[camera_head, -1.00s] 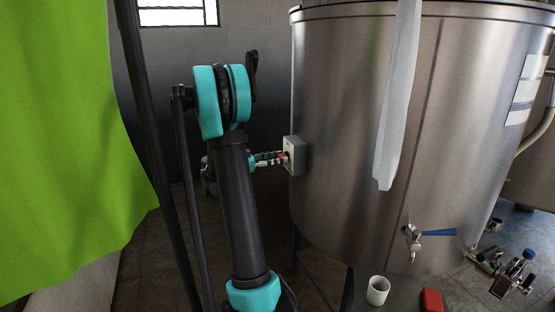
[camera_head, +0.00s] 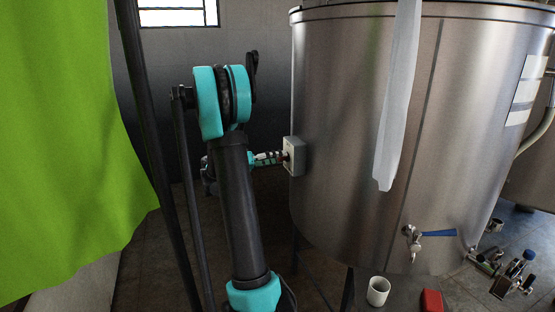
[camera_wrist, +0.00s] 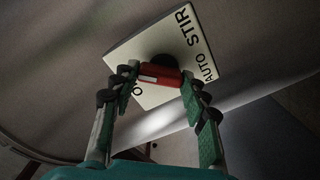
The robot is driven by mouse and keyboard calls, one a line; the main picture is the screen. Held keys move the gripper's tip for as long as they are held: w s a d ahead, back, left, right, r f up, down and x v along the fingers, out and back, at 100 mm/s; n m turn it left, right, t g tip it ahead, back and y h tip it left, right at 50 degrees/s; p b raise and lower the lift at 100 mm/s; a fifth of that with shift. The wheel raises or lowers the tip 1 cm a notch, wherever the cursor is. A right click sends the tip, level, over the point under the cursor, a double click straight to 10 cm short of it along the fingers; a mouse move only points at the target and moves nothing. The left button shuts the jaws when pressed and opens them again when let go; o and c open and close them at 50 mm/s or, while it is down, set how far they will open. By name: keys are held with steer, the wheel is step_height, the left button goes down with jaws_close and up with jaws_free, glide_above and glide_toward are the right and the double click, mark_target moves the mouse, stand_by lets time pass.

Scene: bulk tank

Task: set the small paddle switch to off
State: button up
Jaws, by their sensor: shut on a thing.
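The paddle switch is a red bar (camera_wrist: 158,74) with a pale mark, on a dark round hub. It sits on a light plate (camera_wrist: 186,43) that reads STIR and AUTO. A third label at the plate's left is mostly hidden by a finger. My gripper (camera_wrist: 159,80) has one green-padded finger at each end of the red bar and is shut on it. In the head view the switch box (camera_head: 296,156) is on the left side of the steel tank, and my gripper (camera_head: 276,158) reaches it from the left.
The steel tank (camera_head: 350,110) fills the right. A pale hanging strip (camera_head: 398,100) and a blue-handled tap (camera_head: 436,233) are on its front. A white cup (camera_head: 378,290) and a red block (camera_head: 431,300) are below. A green sheet (camera_head: 60,130) hangs at left.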

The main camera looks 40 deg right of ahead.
steer(key=shift+w+n, duration=0.15)
steer(key=shift+n, duration=4.15)
steer(key=o, duration=1.2)
steer(key=shift+c, duration=0.2)
steer(key=v, duration=1.2)
steer(key=shift+f, duration=0.1)
